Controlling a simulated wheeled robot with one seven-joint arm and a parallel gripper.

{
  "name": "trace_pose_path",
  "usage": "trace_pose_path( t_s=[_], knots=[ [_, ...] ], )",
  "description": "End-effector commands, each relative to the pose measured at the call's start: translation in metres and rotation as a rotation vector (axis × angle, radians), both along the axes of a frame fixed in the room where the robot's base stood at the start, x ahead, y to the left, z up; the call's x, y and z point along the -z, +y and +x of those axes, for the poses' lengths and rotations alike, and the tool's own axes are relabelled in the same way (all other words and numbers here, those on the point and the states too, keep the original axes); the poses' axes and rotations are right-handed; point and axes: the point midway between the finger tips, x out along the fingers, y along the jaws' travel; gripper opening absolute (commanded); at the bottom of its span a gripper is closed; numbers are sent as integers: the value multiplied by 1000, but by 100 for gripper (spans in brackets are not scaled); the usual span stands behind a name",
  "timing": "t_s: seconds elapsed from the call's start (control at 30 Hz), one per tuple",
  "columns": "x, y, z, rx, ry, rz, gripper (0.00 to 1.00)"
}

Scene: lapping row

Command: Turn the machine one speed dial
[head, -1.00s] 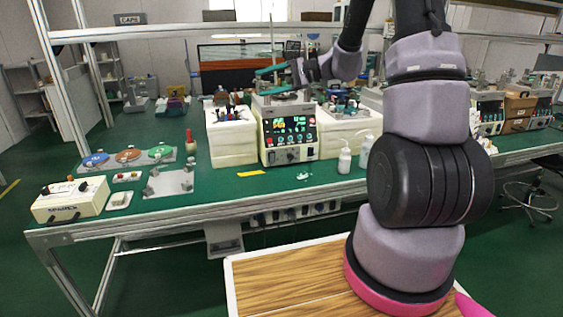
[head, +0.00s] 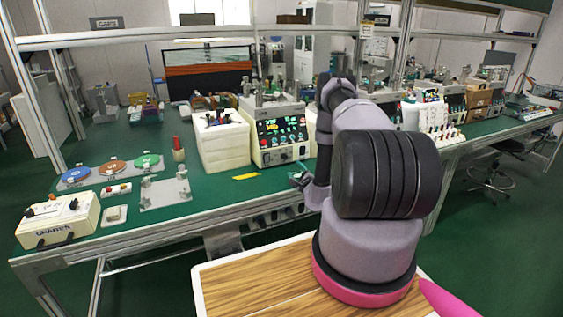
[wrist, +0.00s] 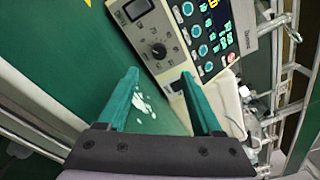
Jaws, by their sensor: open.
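The cream control box (head: 281,135) with a dark panel of lit displays and round buttons stands on the green bench. Its black speed dial (head: 285,156) sits low on the front face. The wrist view shows the dial (wrist: 158,50) close up, with a pointer mark and scale marks around it. My gripper (wrist: 161,73) is open and empty, its two green fingers apart. The dial appears beyond the fingertips, between their lines, with no visible contact. In the head view my gripper (head: 298,180) is low in front of the box, near the bench's front edge.
A white foam block (head: 224,146) with tools stands left of the box. A yellow strip (head: 246,177) lies in front. A metal plate (head: 166,192), coloured discs (head: 112,167) and a cream switch box (head: 58,220) are further left. My arm hides the bench right of the box.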

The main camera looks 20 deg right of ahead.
Motion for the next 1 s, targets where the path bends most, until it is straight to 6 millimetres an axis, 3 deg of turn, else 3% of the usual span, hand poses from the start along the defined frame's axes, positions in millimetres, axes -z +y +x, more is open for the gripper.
trace_pose_path(
  t_s=[0.17, 0.6, 0.8, 1.0],
  knots=[
    [3, -3, 13, 10, 0, -4, 67],
    [3, -6, 90, 7, 0, -2, 67],
    [3, -7, 105, 7, 2, -2, 67],
    [3, -7, 106, 7, 2, -1, 67]
  ],
)
